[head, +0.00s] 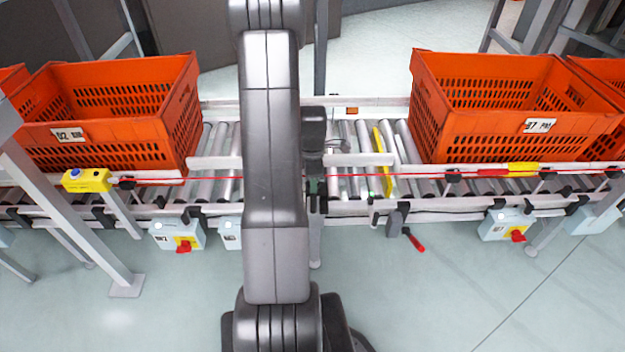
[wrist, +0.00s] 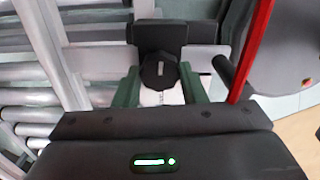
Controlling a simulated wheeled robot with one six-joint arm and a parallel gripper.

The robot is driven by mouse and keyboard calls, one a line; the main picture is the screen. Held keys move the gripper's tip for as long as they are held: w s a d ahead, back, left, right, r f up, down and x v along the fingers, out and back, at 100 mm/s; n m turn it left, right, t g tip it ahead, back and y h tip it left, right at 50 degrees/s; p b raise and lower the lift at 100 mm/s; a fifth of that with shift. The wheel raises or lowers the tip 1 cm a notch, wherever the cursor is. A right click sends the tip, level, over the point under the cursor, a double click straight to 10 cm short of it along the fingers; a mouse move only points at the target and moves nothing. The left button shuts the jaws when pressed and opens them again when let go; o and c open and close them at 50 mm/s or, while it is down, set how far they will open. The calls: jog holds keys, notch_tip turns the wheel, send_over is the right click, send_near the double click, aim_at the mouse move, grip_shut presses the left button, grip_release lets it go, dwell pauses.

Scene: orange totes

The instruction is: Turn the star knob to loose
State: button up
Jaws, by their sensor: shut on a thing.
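The star knob (wrist: 160,74) is a dark lobed knob on a black bracket, seen in the middle of the wrist view. My gripper (wrist: 160,86) has its two green fingers on either side of the knob and is shut on it. A small pale mark shows on the knob's face. In the head view my gripper (head: 316,190) is at the conveyor's near rail, right of my arm. My arm hides part of the conveyor there, and the knob cannot be made out in that view.
A roller conveyor (head: 222,150) runs across, with orange totes at left (head: 100,150) and right (head: 470,135). A red cord (head: 405,173) runs along the near rail; it passes close right of my gripper in the wrist view (wrist: 254,50). A red-handled crank (head: 413,240) hangs below the rail.

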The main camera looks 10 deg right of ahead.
jog(key=shift+n, duration=0.5)
jog(key=o, duration=1)
jog(key=shift+r, duration=0.1)
notch_tip(320, 180, up, 14)
jog(key=shift+f+p, duration=0.15)
jog(key=shift+p, duration=1.1)
jog(key=shift+f, duration=0.1)
notch_tip(320, 180, down, 14)
jog(key=b, duration=0.2)
jog(key=shift+b, duration=0.3)
